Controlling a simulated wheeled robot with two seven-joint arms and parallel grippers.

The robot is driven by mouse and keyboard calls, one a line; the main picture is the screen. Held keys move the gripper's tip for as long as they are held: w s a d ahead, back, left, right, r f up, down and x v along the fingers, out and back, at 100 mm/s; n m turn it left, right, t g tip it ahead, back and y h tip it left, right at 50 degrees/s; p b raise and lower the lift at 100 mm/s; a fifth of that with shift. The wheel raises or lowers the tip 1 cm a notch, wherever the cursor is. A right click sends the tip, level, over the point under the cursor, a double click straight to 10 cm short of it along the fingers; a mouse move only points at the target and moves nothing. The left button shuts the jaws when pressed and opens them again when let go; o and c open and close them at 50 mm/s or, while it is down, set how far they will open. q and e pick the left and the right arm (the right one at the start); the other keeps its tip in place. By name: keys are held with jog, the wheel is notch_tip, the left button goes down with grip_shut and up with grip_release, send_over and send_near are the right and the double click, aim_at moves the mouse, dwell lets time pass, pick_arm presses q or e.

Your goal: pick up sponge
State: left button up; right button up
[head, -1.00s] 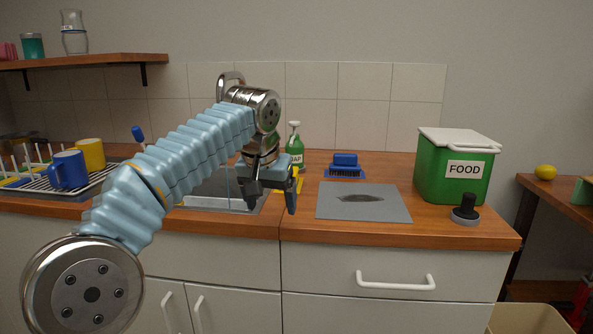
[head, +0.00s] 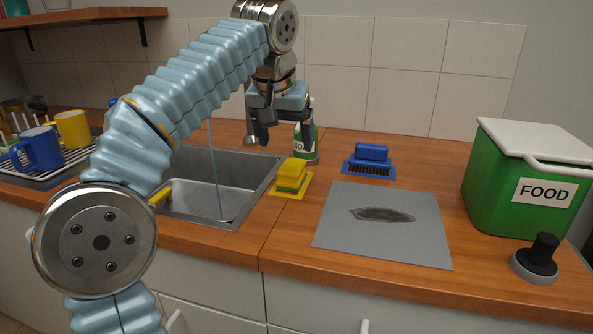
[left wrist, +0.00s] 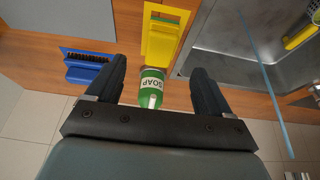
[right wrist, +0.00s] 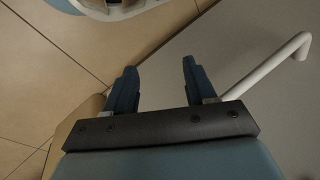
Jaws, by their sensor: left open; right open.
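A yellow sponge with a green layer (head: 291,174) rests on a yellow mat (head: 284,192) on the wooden counter, just right of the sink. It also shows in the left wrist view as a yellow block (left wrist: 162,40), beyond the fingertips. My left gripper (head: 284,143) is open and empty, above and behind the sponge, in front of the soap bottle. In the left wrist view its fingers (left wrist: 161,80) are spread, with the green soap bottle (left wrist: 151,87) seen between them. My right gripper (right wrist: 156,72) is open and empty, low near a pale cabinet front and the floor.
A sink (head: 212,180) with a running stream of water lies left of the sponge. A blue brush (head: 370,153) sits on a blue mat to the right. A grey mat (head: 335,232) with a dark stain, a green FOOD bin (head: 487,185) and a black-handled stopper (head: 543,250) stand further right.

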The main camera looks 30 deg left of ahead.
aim_at(290, 167)
pick_arm(q)
jog(key=x, duration=0.5)
jog(key=shift+b, duration=0.35)
jog(key=shift+w+a+b+x, duration=0.1)
jog(key=shift+b+x, duration=0.05)
jog(key=shift+x, duration=1.2)
jog(key=shift+w+a+b+x, duration=0.1)
jog(key=shift+b+x, duration=0.05)
jog(key=shift+x, duration=1.15)
jog(key=shift+r, duration=0.15)
jog(key=c, duration=1)
jog(key=shift+c, duration=0.2)
notch_tip(290, 167, up, 4)
jog(key=shift+f+p, duration=0.2)
jog(key=shift+p, duration=0.35)
jog(key=s+a+r, duration=0.1)
jog(key=s+r, duration=0.8)
jog(key=s, duration=0.5)
jog(key=shift+a+r, duration=0.2)
jog(key=shift+a, duration=0.2)
